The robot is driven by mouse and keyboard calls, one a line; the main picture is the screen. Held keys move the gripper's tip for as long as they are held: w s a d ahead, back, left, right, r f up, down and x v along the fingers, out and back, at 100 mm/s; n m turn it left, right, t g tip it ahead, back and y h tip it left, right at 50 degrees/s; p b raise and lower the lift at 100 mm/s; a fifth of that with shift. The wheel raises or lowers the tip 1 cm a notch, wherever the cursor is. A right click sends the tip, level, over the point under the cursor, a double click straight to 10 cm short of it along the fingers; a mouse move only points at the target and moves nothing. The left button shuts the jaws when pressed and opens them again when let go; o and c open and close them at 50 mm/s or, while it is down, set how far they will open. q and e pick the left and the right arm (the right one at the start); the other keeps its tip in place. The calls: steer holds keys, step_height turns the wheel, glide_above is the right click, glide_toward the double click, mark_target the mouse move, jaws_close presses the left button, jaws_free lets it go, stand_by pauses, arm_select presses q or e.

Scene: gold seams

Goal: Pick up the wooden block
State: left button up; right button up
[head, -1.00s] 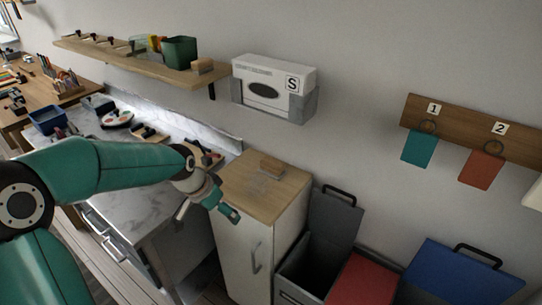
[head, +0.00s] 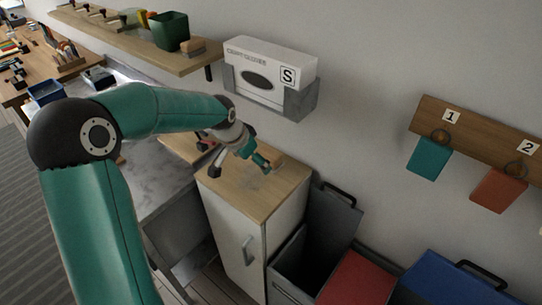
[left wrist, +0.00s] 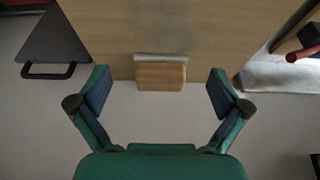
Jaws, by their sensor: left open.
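The wooden block (head: 276,160) lies on the light wood top of the small white cabinet (head: 222,196), near its wall-side edge. In the head view my left gripper partly covers it. In the left wrist view the wooden block (left wrist: 161,77) shows with a grey metallic strip along one side. My left gripper (head: 238,165) is over the cabinet top, its fingers spread. In the left wrist view the block appears centred between the open fingers of the left gripper (left wrist: 159,80), with a gap on each side. Nothing is held. My right gripper is not in view.
A white dispenser marked S (head: 270,72) hangs on the wall above the cabinet. An open dark bin (head: 318,245) stands right of the cabinet, beside red and blue lids. A shelf (head: 120,38) with a green bin (head: 169,31) runs along the wall. A marble counter lies left.

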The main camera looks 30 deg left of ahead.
mark_target(268, 154)
arm_select(q)
steer(key=w, duration=0.2)
steer(key=w+p, duration=0.1)
steer(key=w, duration=0.1)
steer(key=shift+w+d+r, duration=0.15)
steer(key=shift+w, duration=0.25)
steer(key=shift+w+p, duration=0.3)
steer(key=shift+w, duration=0.2)
steer(key=shift+p+x, duration=0.45)
steer(key=shift+x, duration=2.2)
steer(key=shift+s, duration=0.1)
steer(key=c, duration=1.1)
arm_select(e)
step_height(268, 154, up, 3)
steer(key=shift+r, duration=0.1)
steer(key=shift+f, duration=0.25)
